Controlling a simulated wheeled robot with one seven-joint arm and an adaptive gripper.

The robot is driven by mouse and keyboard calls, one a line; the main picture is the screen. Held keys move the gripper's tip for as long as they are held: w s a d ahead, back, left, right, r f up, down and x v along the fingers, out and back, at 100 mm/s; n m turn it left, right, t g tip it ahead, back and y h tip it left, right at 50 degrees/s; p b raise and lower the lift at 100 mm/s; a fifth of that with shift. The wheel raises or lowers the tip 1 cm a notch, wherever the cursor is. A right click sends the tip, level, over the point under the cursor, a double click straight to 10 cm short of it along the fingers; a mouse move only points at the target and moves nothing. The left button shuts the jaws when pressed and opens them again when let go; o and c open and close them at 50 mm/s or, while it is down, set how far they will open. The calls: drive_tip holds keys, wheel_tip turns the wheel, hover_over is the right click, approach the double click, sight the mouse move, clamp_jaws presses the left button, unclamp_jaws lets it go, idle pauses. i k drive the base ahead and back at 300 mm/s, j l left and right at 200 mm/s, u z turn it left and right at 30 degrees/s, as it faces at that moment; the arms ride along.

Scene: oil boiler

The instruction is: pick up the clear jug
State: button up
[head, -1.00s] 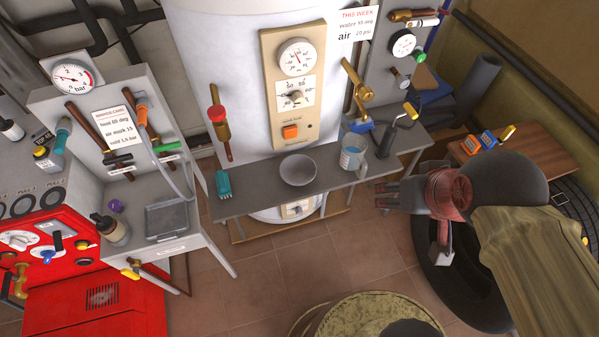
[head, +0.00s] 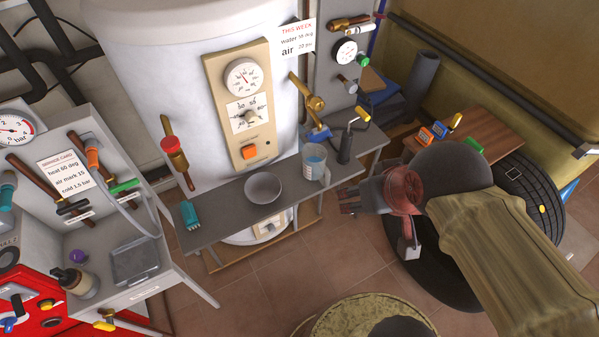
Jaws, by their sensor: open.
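The clear jug (head: 315,161) stands upright on the narrow grey bench in front of the white boiler. It has bluish marks on its side and a handle on its right. My gripper (head: 352,202) is to the lower right of the jug, past the bench's front edge in the picture. Its fingers point left and are apart, with nothing between them. It does not touch the jug.
On the grey bench (head: 222,228), a grey bowl (head: 263,188) stands left of the jug and a teal brush (head: 189,215) lies at the left end. A black-handled tool (head: 345,148) stands close to the jug's right. A brass valve (head: 308,98) juts out above. Tiled floor lies in front.

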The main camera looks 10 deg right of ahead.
sight(313, 155)
drive_tip(key=i+z, duration=0.2)
drive_tip(key=z, duration=0.15)
drive_tip(key=i+z, duration=0.2)
drive_tip(key=z, duration=0.15)
drive_tip(key=i+z, duration=0.15)
drive_tip(key=z, duration=0.2)
